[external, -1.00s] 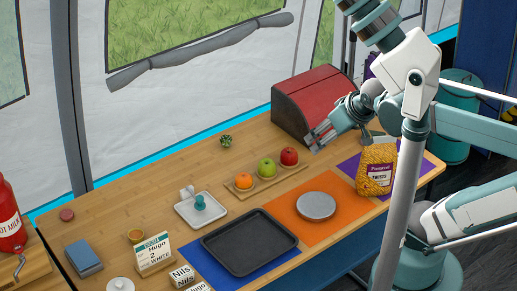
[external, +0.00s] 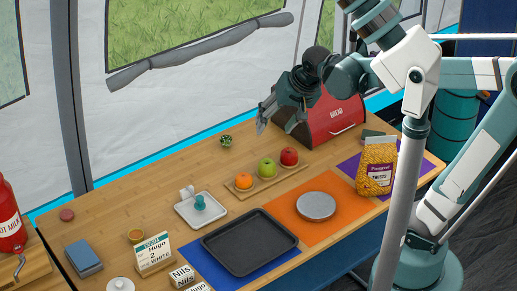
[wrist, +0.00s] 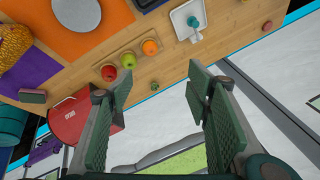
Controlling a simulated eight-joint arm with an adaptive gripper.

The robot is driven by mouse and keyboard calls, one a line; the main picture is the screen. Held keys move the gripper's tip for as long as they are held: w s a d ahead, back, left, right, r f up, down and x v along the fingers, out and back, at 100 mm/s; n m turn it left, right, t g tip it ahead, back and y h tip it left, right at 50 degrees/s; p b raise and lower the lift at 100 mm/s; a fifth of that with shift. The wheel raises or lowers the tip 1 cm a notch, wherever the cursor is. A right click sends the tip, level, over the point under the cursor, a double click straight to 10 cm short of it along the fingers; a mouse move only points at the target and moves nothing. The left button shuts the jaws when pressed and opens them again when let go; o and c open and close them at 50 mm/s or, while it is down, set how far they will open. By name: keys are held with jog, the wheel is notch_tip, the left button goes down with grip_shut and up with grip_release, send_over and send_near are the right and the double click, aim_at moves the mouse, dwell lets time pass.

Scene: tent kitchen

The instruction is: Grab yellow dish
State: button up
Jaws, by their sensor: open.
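No plainly yellow dish is clear to me. The closest match is a small amber-yellow round dish (external: 135,236), partly behind a white name card at the table's front left in the external view. I cannot make it out in the wrist view. My gripper (external: 265,119) is above the back of the table, beside the red bread box and far to the right of the dish. In the wrist view, my gripper (wrist: 158,82) has its fingers wide apart with nothing between them.
The bread box (external: 333,115) stands at the back. A fruit tray (external: 239,192), white tray (external: 184,211), black tray (external: 204,241) and grey disc (external: 316,205) lie across the middle. A yellow pasta bag (external: 377,163) stands right. The back left wood is mostly clear.

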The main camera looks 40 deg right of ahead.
jog(key=w+a+f+m+g, duration=0.15)
jog(key=w+a+m, duration=0.25)
jog(key=w+a, duration=0.45)
jog(key=m+g+p, duration=0.1)
jog(key=m+g, duration=0.2)
jog(key=m, duration=0.7)
send_near(136, 235)
jog(key=shift+w+f, duration=0.25)
jog(key=shift+w, duration=0.05)
jog(key=shift+a+f+m+g, duration=0.25)
jog(key=shift+a+f+m, duration=0.05)
jog(key=shift+a+f, duration=0.1)
jog(key=shift+a+f, duration=0.15)
jog(key=shift+f, duration=1.1)
